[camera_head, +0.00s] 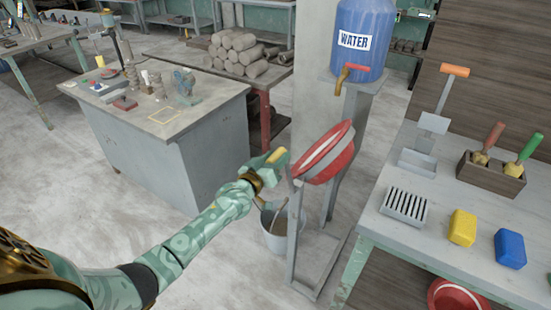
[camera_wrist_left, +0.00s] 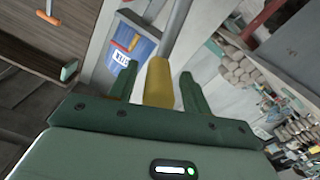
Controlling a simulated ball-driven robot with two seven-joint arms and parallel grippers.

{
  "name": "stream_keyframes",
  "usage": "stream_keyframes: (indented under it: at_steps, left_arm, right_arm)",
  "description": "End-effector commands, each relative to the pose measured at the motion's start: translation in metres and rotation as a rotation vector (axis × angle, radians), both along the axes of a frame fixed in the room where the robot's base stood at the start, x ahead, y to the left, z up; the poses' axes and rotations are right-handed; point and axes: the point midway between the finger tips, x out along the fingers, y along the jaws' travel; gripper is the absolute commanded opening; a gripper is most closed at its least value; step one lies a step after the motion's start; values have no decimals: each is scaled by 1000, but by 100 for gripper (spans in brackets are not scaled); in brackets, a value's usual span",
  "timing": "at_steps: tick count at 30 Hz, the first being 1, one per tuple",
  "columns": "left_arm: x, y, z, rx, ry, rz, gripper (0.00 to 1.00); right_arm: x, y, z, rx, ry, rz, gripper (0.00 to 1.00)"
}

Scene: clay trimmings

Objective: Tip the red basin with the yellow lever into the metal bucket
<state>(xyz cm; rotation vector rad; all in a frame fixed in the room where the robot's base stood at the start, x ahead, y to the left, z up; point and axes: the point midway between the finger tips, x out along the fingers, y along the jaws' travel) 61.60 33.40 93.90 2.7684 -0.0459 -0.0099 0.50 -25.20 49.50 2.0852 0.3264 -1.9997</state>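The red basin (camera_head: 337,163) sits in a grey metal stand (camera_head: 295,225) and is tilted, its left side lower. The yellow lever (camera_head: 279,156) sticks out to the left of the basin. The metal bucket (camera_head: 272,240) stands on the floor below, partly hidden by the stand. My left gripper (camera_head: 264,163) is at the lever. In the left wrist view, the lever's yellow grip (camera_wrist_left: 159,84) lies between the two fingers of my left gripper (camera_wrist_left: 157,88), with gaps visible on both sides. My right gripper is not in view.
A blue water tank (camera_head: 362,25) with a tap stands behind the basin. A workbench (camera_head: 470,255) at right holds a yellow block (camera_head: 462,228), a blue block (camera_head: 510,248) and tools. A grey cabinet (camera_head: 180,150) stands at left. Floor in front is clear.

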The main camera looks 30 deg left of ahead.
Motion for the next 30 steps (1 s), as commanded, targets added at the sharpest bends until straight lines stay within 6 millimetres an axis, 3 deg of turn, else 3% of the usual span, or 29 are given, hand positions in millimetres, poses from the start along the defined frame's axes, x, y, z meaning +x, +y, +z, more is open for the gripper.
stream_keyframes:
  at_steps: [8, 11, 21, 25, 30]
  left_arm:
    - [-11, 0, 1, 0, 1, -1, 49]
    - [-29, 1, 3, 0, 1, 0, 49]
    - [-121, 4, 2, 1, 3, 0, 49]
    - [-145, 5, 1, 1, 2, -1, 49]
    - [-161, 6, 1, 1, 0, 0, 49]
  right_arm:
    - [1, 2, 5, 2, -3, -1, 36]
    - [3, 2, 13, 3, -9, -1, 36]
    - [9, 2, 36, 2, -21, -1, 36]
    - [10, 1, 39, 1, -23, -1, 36]
    - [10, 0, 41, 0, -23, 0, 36]
